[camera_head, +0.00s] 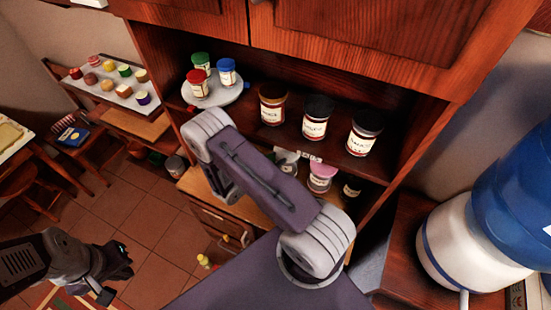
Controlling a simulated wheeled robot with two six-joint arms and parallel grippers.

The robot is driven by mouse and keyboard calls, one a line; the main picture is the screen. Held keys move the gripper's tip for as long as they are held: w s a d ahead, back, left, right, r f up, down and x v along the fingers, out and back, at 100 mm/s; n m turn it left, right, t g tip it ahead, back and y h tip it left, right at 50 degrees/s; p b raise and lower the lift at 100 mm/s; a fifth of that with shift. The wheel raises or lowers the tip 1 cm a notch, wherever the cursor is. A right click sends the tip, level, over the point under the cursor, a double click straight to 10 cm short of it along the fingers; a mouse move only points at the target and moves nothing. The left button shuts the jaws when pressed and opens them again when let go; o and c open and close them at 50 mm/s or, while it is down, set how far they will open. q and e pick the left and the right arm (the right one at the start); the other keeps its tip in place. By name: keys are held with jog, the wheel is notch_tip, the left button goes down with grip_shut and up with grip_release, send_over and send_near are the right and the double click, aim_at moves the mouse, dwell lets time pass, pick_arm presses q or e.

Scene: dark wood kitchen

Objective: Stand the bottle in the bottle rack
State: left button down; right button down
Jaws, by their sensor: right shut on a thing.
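My left gripper (112,276) is at the lower left, over the tiled floor. It is dark and seen from an angle that hides whether its fingers are apart. My right arm rises from the bottom middle and bends in front of the cupboard shelves. Its gripper is hidden behind the arm or out of the picture. A small yellow thing with a red part (205,262) shows low beside the wooden cabinet; I cannot tell whether it is a bottle. I can make out no bottle rack.
Labelled jars (315,117) stand on the cupboard shelf, with a round white stand (218,93) holding small jars at its left. More jars (321,177) stand below. A big blue and white container (455,245) is at right. Chairs and a cupcake tray (122,92) are at left.

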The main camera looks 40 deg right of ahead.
jog(key=shift+f, duration=0.1)
jog(key=shift+f, duration=0.15)
jog(key=c, duration=1)
grip_release()
jog(key=shift+o, duration=0.2)
